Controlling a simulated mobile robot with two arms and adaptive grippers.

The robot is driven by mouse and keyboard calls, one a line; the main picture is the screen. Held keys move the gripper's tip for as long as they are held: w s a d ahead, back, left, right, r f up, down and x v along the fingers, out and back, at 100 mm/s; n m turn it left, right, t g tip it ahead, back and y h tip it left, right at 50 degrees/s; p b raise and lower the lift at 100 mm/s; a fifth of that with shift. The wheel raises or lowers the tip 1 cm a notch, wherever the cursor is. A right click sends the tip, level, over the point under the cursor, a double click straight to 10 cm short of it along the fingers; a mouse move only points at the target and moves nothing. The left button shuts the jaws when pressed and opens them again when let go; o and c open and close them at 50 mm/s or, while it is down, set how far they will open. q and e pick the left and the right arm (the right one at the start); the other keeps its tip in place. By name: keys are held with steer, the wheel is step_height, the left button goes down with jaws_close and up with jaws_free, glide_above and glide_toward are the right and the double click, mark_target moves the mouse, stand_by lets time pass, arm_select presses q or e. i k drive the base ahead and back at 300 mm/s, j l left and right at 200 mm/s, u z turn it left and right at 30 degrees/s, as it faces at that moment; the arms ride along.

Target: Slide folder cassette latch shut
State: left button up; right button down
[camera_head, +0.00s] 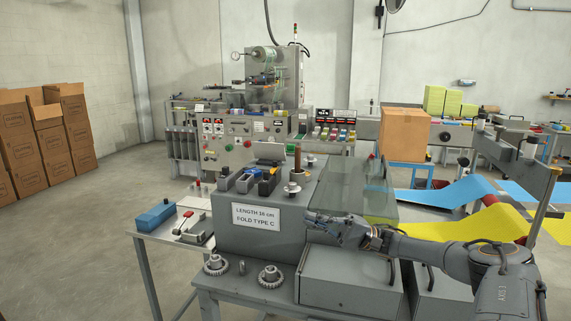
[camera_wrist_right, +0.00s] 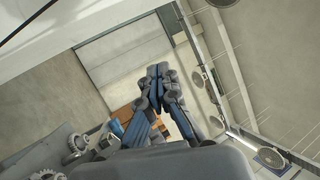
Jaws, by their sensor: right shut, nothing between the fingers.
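The grey folder machine (camera_head: 235,240) stands on a bench, with a sign reading "LENGTH 16 cm, FOLD TYPE C" on its front. Dark cassette-like blocks with blue and yellow parts (camera_head: 262,183) sit on its top. I cannot make out for certain which part is the latch or how it stands. My right gripper (camera_head: 320,222) is shut and empty, held in front of the machine's right part, below the clear cover (camera_head: 350,185). In the right wrist view its fingers (camera_wrist_right: 158,72) are together with nothing between them. My left gripper is not in view.
Grey geared knobs (camera_head: 270,275) stand on the bench's front left. A side table holds a blue box (camera_head: 156,216) and a red-handled clamp (camera_head: 184,220). Yellow cloth (camera_head: 470,225) and blue cloth (camera_head: 450,192) run off to the right.

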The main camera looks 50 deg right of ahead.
mark_target(276, 167)
steer(key=i+l, duration=0.2)
steer(key=l, duration=0.15)
steer(key=i+l, duration=0.15)
steer(key=l, duration=0.2)
steer(key=i+l, duration=0.2)
steer(key=l, duration=0.15)
steer(key=i+l, duration=0.2)
steer(key=l, duration=0.15)
steer(key=i+l, duration=0.15)
steer(key=l, duration=0.2)
